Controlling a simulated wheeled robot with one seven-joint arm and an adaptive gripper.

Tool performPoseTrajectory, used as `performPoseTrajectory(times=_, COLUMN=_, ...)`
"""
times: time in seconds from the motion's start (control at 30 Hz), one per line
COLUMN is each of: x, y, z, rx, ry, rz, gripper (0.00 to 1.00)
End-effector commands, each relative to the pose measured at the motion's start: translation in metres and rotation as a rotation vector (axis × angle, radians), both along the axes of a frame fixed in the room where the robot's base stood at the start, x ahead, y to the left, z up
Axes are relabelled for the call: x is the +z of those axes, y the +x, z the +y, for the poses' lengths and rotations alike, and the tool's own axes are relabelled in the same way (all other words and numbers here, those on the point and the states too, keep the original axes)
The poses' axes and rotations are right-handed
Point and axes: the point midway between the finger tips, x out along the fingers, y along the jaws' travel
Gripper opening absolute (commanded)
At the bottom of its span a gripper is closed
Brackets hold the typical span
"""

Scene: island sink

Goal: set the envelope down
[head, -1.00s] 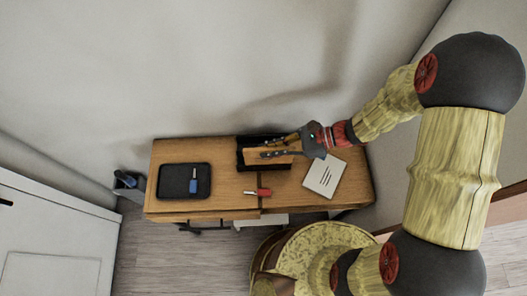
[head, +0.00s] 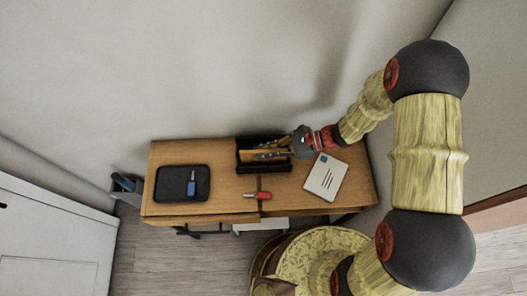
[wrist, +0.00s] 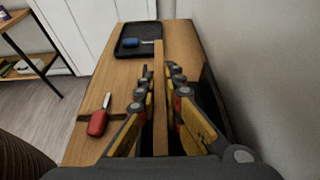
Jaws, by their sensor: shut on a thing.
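My gripper (head: 279,149) is shut on a thin, flat brown thing, which looks like the envelope. In the wrist view the envelope (wrist: 158,65) is upright and edge-on between the fingers (wrist: 160,110), reaching forward past their tips. In the head view the envelope (head: 262,157) shows as a narrow brown strip beside the fingers, over or in a black open box (head: 243,145) at the back of the desk. I cannot tell whether it touches the box floor. The fingers hide part of it.
The wooden desk (head: 225,185) stands against the wall. A white card (head: 326,177) with dark lines and a blue mark lies right of the box. A red-handled tool (head: 262,195) lies in front. A black tray (head: 170,183) with a blue-handled tool (head: 191,186) is at left.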

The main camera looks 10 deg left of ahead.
Motion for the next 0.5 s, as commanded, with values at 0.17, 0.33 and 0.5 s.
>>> performPoseTrajectory(times=0.17, x=-0.0029, y=-0.0002, z=-0.0001, rx=0.0, ry=0.0, rz=0.0, gripper=0.11)
performPoseTrajectory(times=0.33, x=-0.0026, y=-0.0002, z=0.0, rx=0.0, ry=0.0, rz=0.0, gripper=0.21)
performPoseTrajectory(times=0.5, x=-0.0025, y=-0.0002, z=0.0, rx=0.0, ry=0.0, rz=0.0, gripper=0.27)
